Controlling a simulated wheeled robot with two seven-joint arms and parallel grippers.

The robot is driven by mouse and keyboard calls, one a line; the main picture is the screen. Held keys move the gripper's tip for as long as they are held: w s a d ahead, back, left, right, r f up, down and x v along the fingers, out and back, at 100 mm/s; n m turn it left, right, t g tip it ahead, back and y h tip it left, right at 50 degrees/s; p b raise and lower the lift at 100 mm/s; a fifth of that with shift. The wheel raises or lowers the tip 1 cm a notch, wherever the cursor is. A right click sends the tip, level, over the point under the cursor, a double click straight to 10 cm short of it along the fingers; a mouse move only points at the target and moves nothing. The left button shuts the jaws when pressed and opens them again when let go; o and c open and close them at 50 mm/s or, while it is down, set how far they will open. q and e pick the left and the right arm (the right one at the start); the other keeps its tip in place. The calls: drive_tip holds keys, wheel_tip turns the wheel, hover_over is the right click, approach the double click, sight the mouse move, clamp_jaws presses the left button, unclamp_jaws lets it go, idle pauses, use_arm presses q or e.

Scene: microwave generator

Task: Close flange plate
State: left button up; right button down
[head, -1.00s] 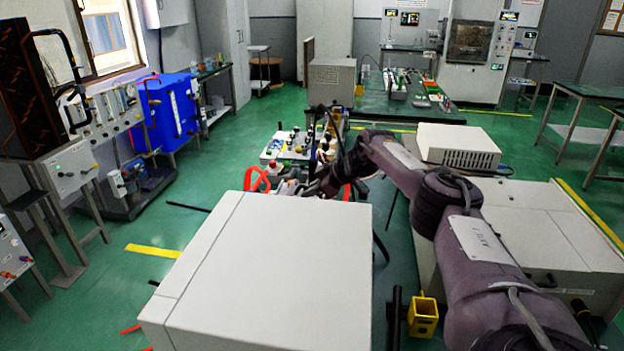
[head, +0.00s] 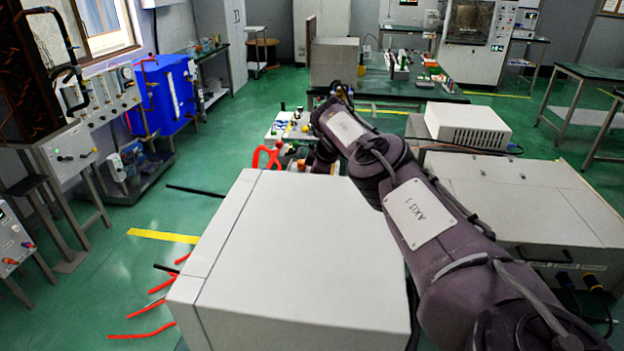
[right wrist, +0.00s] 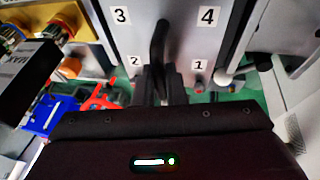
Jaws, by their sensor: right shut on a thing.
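In the right wrist view the flange plate (right wrist: 182,45) is a pale grey plate with labels 1, 2, 3 and 4. A black handle (right wrist: 159,42) stands up in front of it, between the labels. My right gripper (right wrist: 157,88) is shut on the handle's lower part; the exact contact is hard to see. In the head view my right arm reaches forward past the large grey cabinet, and its gripper and the plate are hidden there. My left gripper is in neither view.
The large grey cabinet (head: 300,255) fills the front of the head view. Red clamp-like parts (head: 266,156) stand behind it. Green floor (head: 130,275) is open on the left.

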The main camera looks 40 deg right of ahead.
drive_tip(key=shift+f, duration=0.1)
idle(0.4)
drive_tip(key=c, duration=1.8)
unclamp_jaws()
drive_tip(key=shift+s+r, duration=0.1)
drive_tip(key=shift+r, duration=0.5)
drive_tip(key=shift+b+v, duration=0.3)
drive_tip(key=shift+v, duration=2.95)
